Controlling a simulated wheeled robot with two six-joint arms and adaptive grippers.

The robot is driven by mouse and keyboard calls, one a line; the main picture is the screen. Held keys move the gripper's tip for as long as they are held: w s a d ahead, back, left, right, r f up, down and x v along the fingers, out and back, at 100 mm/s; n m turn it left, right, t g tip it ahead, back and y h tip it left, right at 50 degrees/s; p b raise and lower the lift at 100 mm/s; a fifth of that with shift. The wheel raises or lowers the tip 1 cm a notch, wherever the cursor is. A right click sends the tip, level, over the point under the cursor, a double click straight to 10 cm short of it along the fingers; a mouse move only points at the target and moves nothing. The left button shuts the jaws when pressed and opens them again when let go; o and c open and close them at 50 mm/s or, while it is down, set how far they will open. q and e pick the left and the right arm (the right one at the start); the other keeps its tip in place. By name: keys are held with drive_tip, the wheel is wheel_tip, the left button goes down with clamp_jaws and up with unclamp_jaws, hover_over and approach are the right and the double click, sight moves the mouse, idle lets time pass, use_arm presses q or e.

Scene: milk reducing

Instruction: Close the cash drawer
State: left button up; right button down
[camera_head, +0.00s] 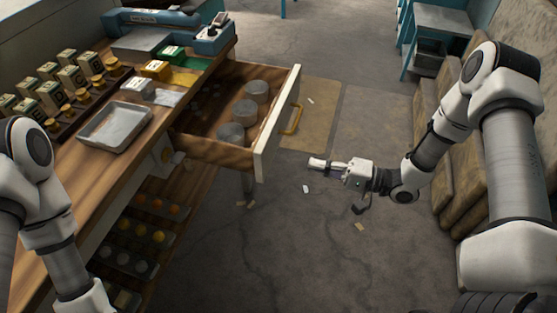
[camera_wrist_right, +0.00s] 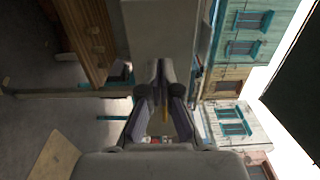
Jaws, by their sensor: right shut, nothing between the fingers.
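The wooden cash drawer (camera_head: 205,135) is pulled out from the counter, with a pale front panel (camera_head: 278,122) and a yellow handle (camera_head: 292,120). Grey round metal pieces stand inside it. My right gripper (camera_head: 318,163) is shut and empty. It is to the right of the drawer's near front corner, pointing left toward it, with a visible gap in the head view. In the right wrist view the fingers (camera_wrist_right: 160,72) come together in front of a pale surface, probably the drawer front. My left arm enters at the left, but its gripper is out of frame.
The wooden counter (camera_head: 75,190) holds a metal tray (camera_head: 114,127), several small boxes and a blue machine (camera_head: 165,20). Shelves below it hold coloured round items. Stacked sacks (camera_head: 435,150) line the right side. The floor between is mostly clear, with small scraps.

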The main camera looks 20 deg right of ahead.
sight(269, 155)
drive_tip(key=x, duration=1)
drive_tip(key=shift+w+d+f+p, duration=0.1)
drive_tip(key=shift+p, duration=0.2)
